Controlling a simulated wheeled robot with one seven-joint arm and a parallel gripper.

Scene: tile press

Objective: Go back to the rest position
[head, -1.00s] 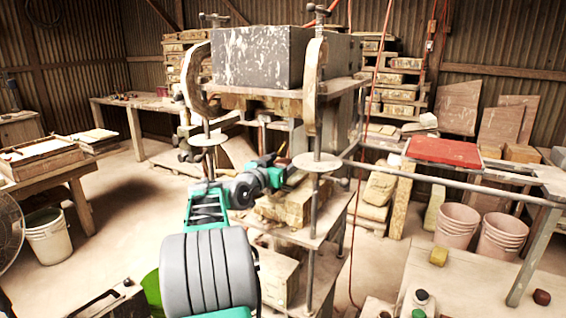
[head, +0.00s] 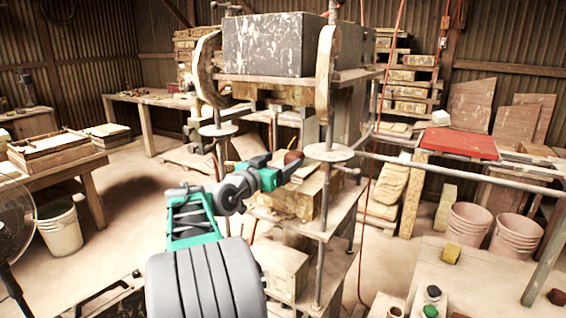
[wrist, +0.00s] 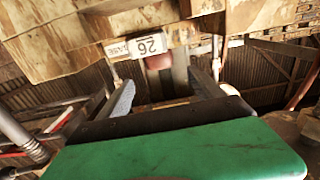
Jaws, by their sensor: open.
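My gripper (head: 284,162) is at the end of my teal and grey arm, in the gap of the tile press, below its upper plate (head: 290,98) and near the stacked yellowish block (head: 262,199) on the lower shelf. In the wrist view my gripper (wrist: 176,92) shows two grey fingers set apart, with nothing clearly held between them. A reddish-brown piece (head: 293,158) shows by the fingertips, and a similar shape is beyond the fingers in the wrist view (wrist: 159,61). I cannot tell whether it touches them.
Press posts with round discs (head: 327,152) stand close beside my gripper. A dark speckled block (head: 264,45) sits on top. A red board (head: 460,143), pink buckets (head: 468,223) and a bench with buttons (head: 433,292) are at right. A fan (head: 14,222) is at left.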

